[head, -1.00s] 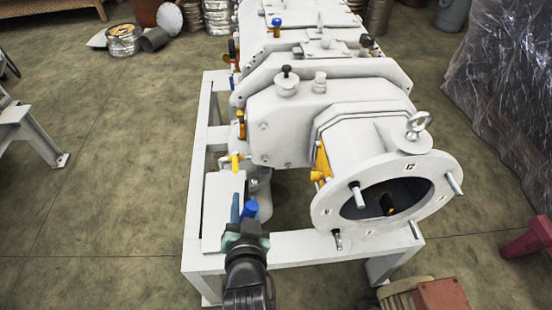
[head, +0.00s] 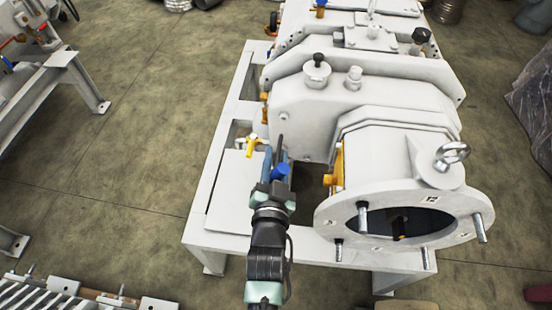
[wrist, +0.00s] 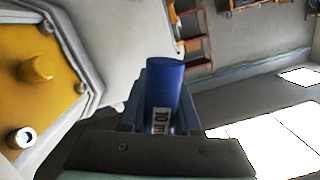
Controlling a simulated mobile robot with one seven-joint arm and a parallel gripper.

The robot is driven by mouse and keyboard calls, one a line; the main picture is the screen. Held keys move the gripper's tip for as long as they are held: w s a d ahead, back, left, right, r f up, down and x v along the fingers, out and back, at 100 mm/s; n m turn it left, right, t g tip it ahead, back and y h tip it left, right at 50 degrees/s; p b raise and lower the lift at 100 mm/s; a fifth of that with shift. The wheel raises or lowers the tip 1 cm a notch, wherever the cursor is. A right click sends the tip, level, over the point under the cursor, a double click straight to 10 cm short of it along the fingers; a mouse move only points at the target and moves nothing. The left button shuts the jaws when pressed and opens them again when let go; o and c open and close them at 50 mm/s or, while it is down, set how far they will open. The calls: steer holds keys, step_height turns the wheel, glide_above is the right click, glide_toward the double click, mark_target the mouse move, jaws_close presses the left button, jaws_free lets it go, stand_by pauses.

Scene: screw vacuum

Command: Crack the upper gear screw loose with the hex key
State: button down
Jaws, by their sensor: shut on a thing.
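My gripper (head: 278,168) is shut on the blue handle of the hex key (head: 281,172). In the wrist view the blue handle (wrist: 165,95), with a white "10 m" label, stands between the fingers. A dark thin rod, apparently the key's shaft, points away from me in the head view. The pale grey vacuum machine (head: 385,105) is to the right of the gripper. Its yellow plate (wrist: 55,100) is at the left of the wrist view, with a yellow knob and a pale ring-shaped fitting. The key appears apart from this plate. I cannot tell which fastener is the upper gear screw.
The machine rests on a white frame (head: 215,185), whose flat plate lies below my gripper. A yellow valve (head: 252,143) stands just ahead of the gripper. The round flange (head: 330,212) with protruding studs is at the right. Open floor lies to the left.

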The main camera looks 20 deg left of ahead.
mark_target(279, 145)
steer(key=shift+b+x, duration=0.3)
steer(key=shift+x, duration=1.45)
steer(key=shift+w+r+b, duration=0.1)
steer(key=shift+w+b, duration=0.2)
steer(key=shift+b, duration=0.1)
steer(key=shift+w+a+r+b, duration=0.1)
steer(key=shift+w+a+b, duration=0.05)
steer(key=shift+w+b, duration=0.25)
steer(key=shift+w, duration=0.25)
steer(key=shift+r, duration=0.1)
